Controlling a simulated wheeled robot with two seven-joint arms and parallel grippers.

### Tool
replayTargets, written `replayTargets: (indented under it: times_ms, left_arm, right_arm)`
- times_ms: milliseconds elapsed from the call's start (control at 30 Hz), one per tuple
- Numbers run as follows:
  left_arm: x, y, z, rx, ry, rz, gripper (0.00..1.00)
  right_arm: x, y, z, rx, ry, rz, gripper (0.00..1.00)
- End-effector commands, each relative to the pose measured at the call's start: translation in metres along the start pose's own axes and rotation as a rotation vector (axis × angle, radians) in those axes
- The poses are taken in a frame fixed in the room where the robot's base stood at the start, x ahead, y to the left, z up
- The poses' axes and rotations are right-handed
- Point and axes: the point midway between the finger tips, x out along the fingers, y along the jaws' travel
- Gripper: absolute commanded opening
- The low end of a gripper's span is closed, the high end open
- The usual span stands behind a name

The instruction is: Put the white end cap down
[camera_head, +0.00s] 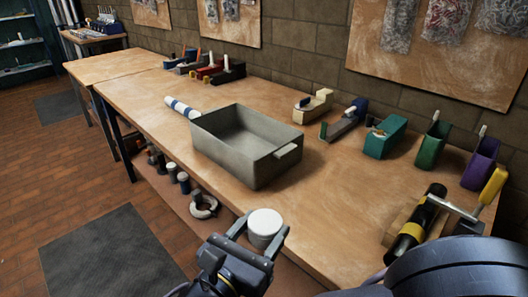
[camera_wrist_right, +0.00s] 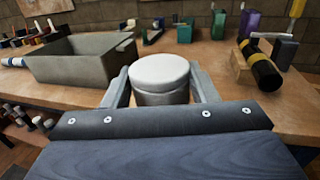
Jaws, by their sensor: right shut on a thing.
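The white end cap (camera_head: 265,226) is a short round cylinder with a flat white top. My right gripper (camera_head: 258,230) is shut on it, with one finger on each side. In the right wrist view the end cap (camera_wrist_right: 160,76) sits upright between the two fingertips (camera_wrist_right: 161,88). The cap is near the front edge of the wooden workbench (camera_head: 330,225); its underside is hidden, so I cannot tell whether it touches the bench. My left gripper is not in view.
A grey metal bin (camera_head: 245,150) stands on the bench behind the cap, with a blue-and-white roll (camera_head: 181,108) beside it. A black-and-yellow cylinder (camera_head: 415,228) lies at the right. Several tape dispensers and holders line the back. Bench surface between bin and cylinder is clear.

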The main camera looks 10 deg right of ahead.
Motion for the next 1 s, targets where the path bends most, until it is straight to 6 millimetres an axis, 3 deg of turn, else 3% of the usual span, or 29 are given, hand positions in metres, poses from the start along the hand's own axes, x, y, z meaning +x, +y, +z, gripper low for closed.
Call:
replayTargets:
  times_ms: [167,467,600,1000]
  left_arm:
    - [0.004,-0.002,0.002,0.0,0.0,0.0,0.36]
    - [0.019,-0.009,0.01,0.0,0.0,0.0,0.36]
    - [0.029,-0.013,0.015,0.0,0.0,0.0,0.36]
    - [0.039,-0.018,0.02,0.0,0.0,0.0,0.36]
  right_arm:
    - [0.014,-0.001,-0.007,0.0,0.002,-0.004,0.31]
    - [0.086,-0.008,-0.042,0.0,0.004,-0.007,0.31]
    - [0.11,-0.009,-0.069,-0.004,0.003,-0.005,0.31]
    - [0.137,-0.011,-0.1,-0.001,0.003,-0.002,0.31]
